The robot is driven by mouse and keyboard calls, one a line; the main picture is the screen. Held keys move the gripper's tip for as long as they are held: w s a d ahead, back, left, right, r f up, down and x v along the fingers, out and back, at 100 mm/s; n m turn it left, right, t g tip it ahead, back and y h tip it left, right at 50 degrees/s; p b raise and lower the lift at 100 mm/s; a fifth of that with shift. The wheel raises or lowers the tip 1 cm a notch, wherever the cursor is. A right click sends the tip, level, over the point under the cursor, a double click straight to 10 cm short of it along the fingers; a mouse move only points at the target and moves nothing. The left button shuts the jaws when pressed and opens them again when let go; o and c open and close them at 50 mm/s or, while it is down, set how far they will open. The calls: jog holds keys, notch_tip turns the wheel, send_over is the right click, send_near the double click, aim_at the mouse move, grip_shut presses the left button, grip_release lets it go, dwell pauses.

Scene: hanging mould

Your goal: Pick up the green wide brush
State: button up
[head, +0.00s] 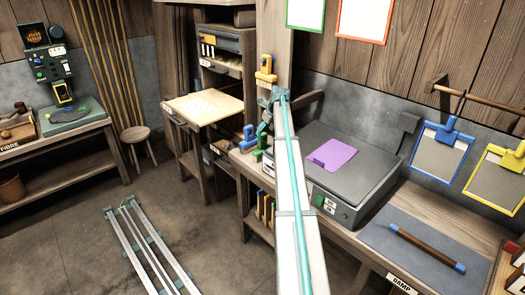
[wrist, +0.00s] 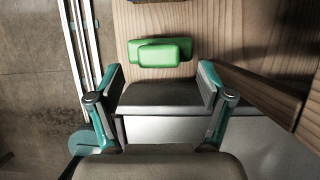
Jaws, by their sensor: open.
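The green wide brush (wrist: 165,51) shows in the wrist view as a bright green block with rounded edges over the wooden bench top. It lies just beyond my gripper (wrist: 162,84), roughly centred between the fingers and not held. My gripper is open, with one teal-and-grey finger on each side. In the head view a small green piece (head: 257,156), seemingly the same brush, shows at the bench's left end beside my arm. My arm hides part of that area, and the fingers are hard to make out there.
A blue piece (head: 249,138) stands close behind the green one. A yellow piece (head: 265,70) is on the post above. A grey machine (head: 345,190) with a purple sheet (head: 334,153) is right of my arm. In the wrist view, a raised wooden edge (wrist: 262,97) runs right of my gripper.

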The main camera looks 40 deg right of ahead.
aim_at(264, 134)
jog(key=shift+p+x, duration=1.1)
jog(key=shift+x, duration=1.5)
grip_shut()
